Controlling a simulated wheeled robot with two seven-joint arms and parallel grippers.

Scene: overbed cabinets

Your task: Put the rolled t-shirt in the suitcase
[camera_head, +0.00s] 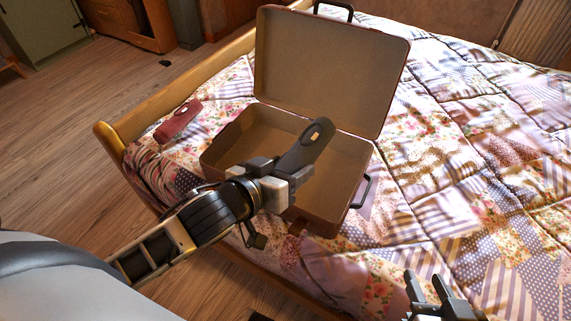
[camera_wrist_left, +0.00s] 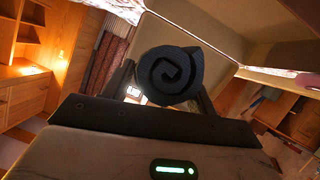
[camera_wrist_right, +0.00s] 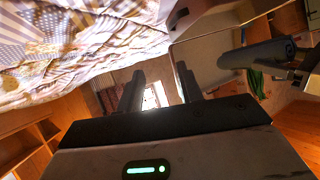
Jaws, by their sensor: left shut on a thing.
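The rolled t-shirt (camera_head: 299,157) is a dark grey roll. My left gripper (camera_head: 277,172) is shut on it and holds it over the open suitcase (camera_head: 330,70). The roll's spiral end (camera_wrist_left: 170,76) shows between the fingers in the left wrist view. The roll also appears at the right of the right wrist view (camera_wrist_right: 258,54). The brown suitcase lies on the bed with its lid up; the visible part of its base looks empty, and my left arm and the roll hide some of it. My right gripper (camera_head: 432,290) is open and empty above the bed's near side.
The bed (camera_head: 480,190) has a patchwork quilt and a wooden frame edge (camera_head: 185,88) on the left. A dark red object (camera_head: 178,121) lies on the quilt left of the suitcase. The quilt right of the suitcase is clear. A black handle (camera_head: 361,192) sticks out from the suitcase's right side.

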